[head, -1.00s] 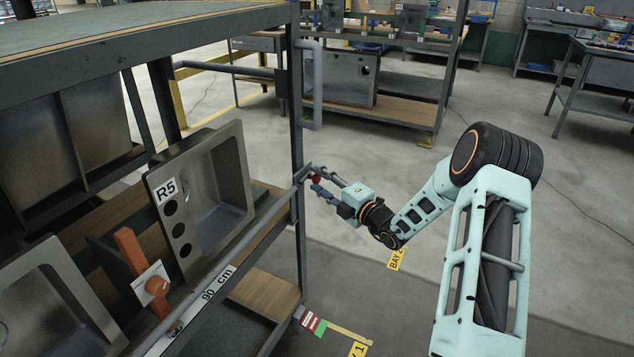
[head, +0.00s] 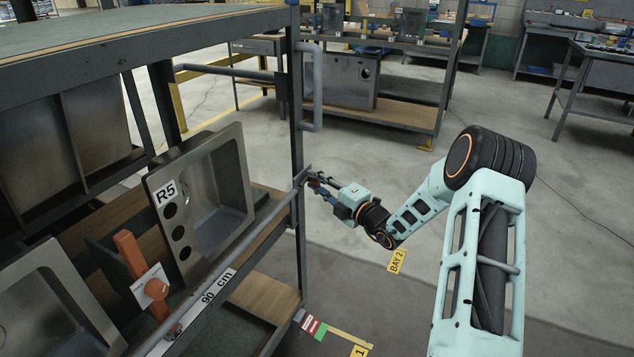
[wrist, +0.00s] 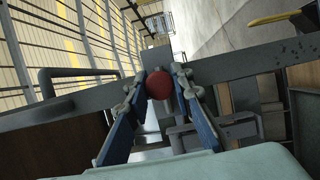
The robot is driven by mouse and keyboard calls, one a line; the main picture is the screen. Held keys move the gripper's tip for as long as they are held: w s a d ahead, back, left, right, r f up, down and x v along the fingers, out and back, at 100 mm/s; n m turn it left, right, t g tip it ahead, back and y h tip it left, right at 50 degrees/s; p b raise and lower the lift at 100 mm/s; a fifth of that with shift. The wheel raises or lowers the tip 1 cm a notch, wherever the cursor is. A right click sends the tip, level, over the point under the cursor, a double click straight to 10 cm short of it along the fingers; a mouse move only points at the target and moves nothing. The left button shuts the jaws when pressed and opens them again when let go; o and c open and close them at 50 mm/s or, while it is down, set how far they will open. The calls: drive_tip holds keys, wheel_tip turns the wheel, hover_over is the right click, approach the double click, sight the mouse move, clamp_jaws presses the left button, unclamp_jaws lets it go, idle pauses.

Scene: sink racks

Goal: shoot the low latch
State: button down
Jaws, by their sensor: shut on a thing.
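The low latch shows as a round red knob (wrist: 159,86) in the wrist view, between the two blue fingers of my gripper (wrist: 160,78). My gripper is shut on this knob. In the head view, my gripper (head: 315,181) is at the rack's corner post, by the end of the low grey rail (head: 250,240). The knob is mostly hidden by the fingers there. The rail carries a "90 cm" label (head: 216,286) and runs along the rack's front.
A steel sink marked R5 (head: 215,180) leans on the rack shelf behind the rail. An orange clamp-like part (head: 130,255) stands beside it. An upright grey handle (head: 317,85) juts from the post above my gripper. Open floor (head: 400,310) lies to the right.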

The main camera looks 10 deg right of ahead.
drive_tip(key=shift+s, duration=0.1)
drive_tip(key=s+a+p, duration=0.1)
drive_tip(key=s+a, duration=0.1)
drive_tip(key=shift+s+p, duration=0.3)
drive_tip(key=shift+p, duration=0.1)
drive_tip(key=shift+s+a+f, duration=0.15)
drive_tip(key=shift+s, duration=0.05)
drive_tip(key=c, duration=1.7)
unclamp_jaws()
